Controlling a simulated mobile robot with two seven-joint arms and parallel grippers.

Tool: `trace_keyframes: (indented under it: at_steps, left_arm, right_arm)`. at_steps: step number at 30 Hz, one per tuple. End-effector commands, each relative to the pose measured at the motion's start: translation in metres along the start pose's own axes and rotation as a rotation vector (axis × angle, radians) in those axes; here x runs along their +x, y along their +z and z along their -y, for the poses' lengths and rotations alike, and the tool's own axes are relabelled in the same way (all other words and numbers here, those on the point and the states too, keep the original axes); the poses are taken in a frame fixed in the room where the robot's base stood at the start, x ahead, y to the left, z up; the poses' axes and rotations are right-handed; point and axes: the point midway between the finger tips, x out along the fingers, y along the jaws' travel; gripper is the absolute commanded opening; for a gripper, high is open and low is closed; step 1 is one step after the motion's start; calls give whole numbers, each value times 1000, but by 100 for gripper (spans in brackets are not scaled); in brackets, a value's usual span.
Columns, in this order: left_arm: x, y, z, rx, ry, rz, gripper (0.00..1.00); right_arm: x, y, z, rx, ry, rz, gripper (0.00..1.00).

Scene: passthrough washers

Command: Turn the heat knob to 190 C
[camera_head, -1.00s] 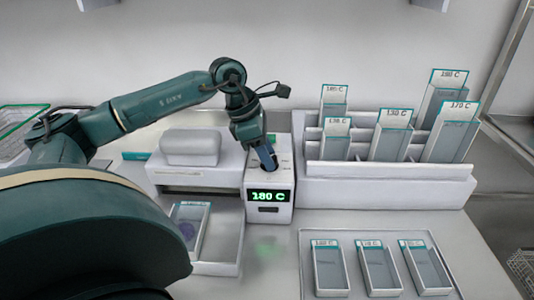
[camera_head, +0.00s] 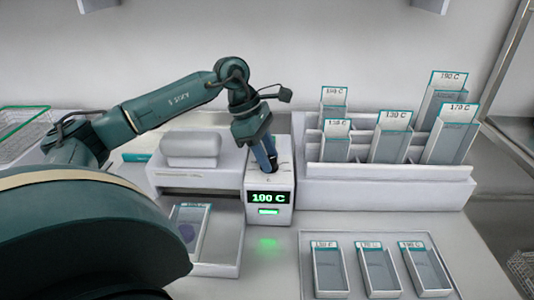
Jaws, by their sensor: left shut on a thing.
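The heat control box (camera_head: 256,190) stands in the middle of the bench. Its green display (camera_head: 268,198) reads what looks like 190 C; the middle digit is a little blurred. A small green light (camera_head: 269,212) is lit below the display. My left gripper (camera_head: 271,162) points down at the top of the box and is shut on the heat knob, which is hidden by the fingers. My right gripper is out of view.
A white press (camera_head: 190,148) stands left of the box, with an open tray (camera_head: 228,235) holding a packet. A rack (camera_head: 390,190) of temperature-labelled pouches stands to the right. A tray (camera_head: 304,265) with three labelled pouches lies in front. Bench front centre is clear.

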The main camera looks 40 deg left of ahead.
Motion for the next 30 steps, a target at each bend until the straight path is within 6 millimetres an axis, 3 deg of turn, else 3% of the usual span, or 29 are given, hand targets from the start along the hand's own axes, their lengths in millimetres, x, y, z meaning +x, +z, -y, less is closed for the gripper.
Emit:
trace_keyframes:
  at_steps: [1, 2, 9, 20, 23, 30]
  left_arm:
    - [-1, 0, 0, 0, 2, 0, 13]
    - [-1, 0, 0, 0, 2, 0, 36]
    - [0, 0, 0, -1, 2, 0, 56]
    - [-7, 0, -1, -1, 3, 0, 57]
    - [-21, 0, -1, -1, 6, 1, 57]
    - [-76, 1, -1, -1, 7, 3, 57]
  right_arm:
    - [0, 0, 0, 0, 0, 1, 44]
    - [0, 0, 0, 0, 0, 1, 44]
    - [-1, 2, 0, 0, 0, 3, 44]
    - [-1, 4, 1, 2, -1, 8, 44]
    - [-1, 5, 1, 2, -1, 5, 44]
    - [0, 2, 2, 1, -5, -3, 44]
